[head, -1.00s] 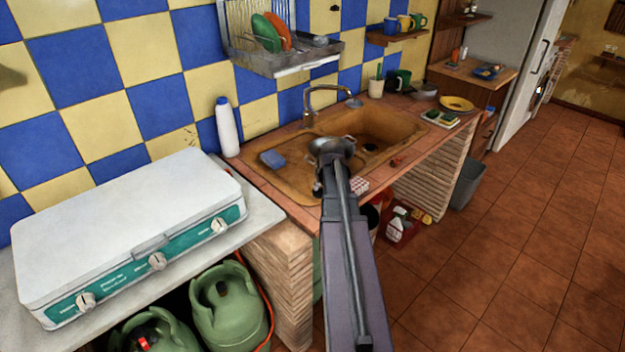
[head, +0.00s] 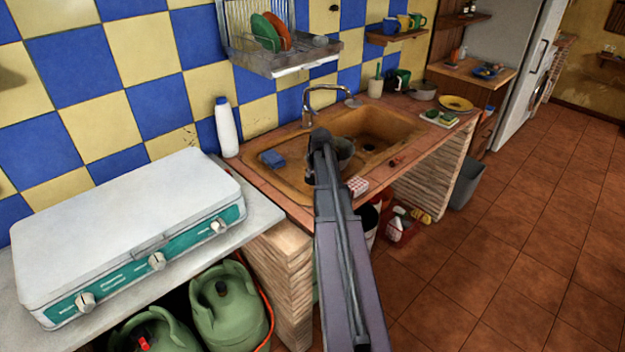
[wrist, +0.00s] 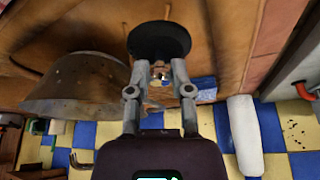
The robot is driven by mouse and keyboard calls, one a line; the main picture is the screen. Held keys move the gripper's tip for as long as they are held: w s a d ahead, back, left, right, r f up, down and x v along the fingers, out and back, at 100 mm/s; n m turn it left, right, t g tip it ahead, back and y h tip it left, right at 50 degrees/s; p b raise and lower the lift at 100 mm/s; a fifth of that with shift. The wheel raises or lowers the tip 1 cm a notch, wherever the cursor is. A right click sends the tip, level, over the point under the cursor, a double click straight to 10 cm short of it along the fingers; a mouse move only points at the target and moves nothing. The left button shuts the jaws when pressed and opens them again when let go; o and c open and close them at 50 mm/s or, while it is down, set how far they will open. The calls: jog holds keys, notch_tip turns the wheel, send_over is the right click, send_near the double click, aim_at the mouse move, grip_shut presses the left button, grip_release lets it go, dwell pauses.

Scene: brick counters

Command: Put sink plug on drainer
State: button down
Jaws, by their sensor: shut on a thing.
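My gripper (wrist: 160,75) is shut on the sink plug (wrist: 158,40), a round black disc held just past the fingertips in the wrist view. In the head view, my arm reaches over the near left part of the brown sink (head: 292,188) and hides the plug. The drainer, a metal dish rack (head: 310,60), hangs on the tiled wall above the sink, up and left of the tap. It holds a green plate and an orange plate. The sink's dark drain hole (head: 371,148) shows to the right of my arm.
A grey bowl (head: 345,156) stands in the sink beside my arm; what looks like it also shows in the wrist view (wrist: 80,90). The tap (head: 318,92) rises behind. A blue sponge (head: 272,158) and white bottle (head: 226,128) are left. A stove (head: 130,225) fills the left counter.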

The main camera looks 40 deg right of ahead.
aim_at(313, 176)
jog(key=shift+w+d+f+b, duration=0.1)
jog(key=shift+w+f+b, duration=0.05)
jog(key=shift+f+b, duration=0.75)
jog(key=shift+w+f+b, duration=0.1)
jog(key=shift+f+b, duration=0.8)
jog(key=shift+f, duration=0.1)
jog(key=c, duration=0.5)
grip_release()
jog(key=shift+c, duration=0.2)
jog(key=p+v, duration=1.1)
jog(key=v, duration=0.1)
